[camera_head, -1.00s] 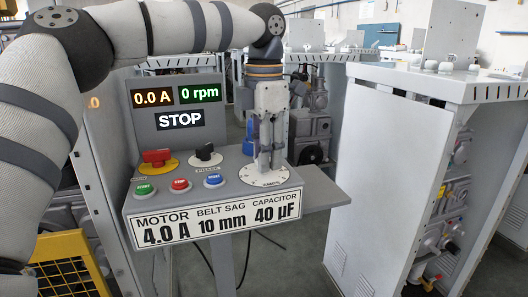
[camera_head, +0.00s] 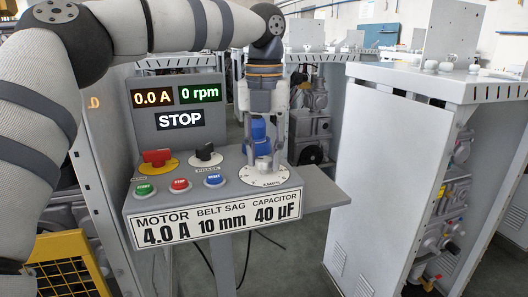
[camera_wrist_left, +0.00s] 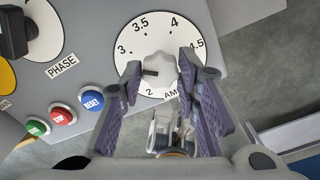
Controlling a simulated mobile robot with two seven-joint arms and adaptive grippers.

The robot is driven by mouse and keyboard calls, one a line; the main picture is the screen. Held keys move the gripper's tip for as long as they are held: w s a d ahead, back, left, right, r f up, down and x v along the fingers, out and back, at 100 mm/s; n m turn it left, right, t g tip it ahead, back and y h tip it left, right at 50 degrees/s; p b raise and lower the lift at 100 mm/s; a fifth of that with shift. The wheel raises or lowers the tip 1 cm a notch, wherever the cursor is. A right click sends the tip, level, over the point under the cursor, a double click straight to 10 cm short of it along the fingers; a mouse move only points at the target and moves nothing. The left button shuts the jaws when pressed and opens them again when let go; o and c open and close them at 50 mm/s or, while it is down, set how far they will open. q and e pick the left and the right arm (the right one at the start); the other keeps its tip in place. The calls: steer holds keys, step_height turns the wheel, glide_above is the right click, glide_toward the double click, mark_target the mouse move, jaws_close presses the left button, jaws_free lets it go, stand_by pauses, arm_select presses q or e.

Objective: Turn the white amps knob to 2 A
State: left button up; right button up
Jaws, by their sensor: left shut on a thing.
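The white amps knob (camera_wrist_left: 161,68) stands in the middle of its round white dial (camera_head: 282,177). My left gripper (camera_head: 264,166) comes down upright over the dial. In the left wrist view its two fingers (camera_wrist_left: 159,75) are shut on the knob, one on each side. The knob's dark pointer mark (camera_wrist_left: 151,73) faces left, between the 2 and the 3 on the dial; the left finger hides the scale there. The figures 2, 3, 3.5, 4 and 4.5 show. The display (camera_head: 153,97) reads 0.0 A. My right gripper is not in view.
Left of the dial are the black phase knob (camera_head: 205,152), a red switch (camera_head: 157,157) on yellow, and green (camera_head: 145,189), red (camera_head: 180,184) and blue (camera_head: 214,180) buttons. A label plate (camera_head: 213,221) reads motor 4.0 A. A grey cabinet (camera_head: 400,170) stands right.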

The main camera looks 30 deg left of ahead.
arm_select(q)
steer(key=n, duration=0.4)
steer(key=shift+n, duration=0.3)
steer(key=n, duration=0.3)
steer(key=shift+n, duration=0.4)
steer(key=n, duration=0.4)
steer(key=shift+r, duration=0.1)
steer(key=shift+n, duration=2)
steer(key=o, duration=1.1)
steer(key=shift+o, duration=0.2)
steer(key=shift+r, duration=0.15)
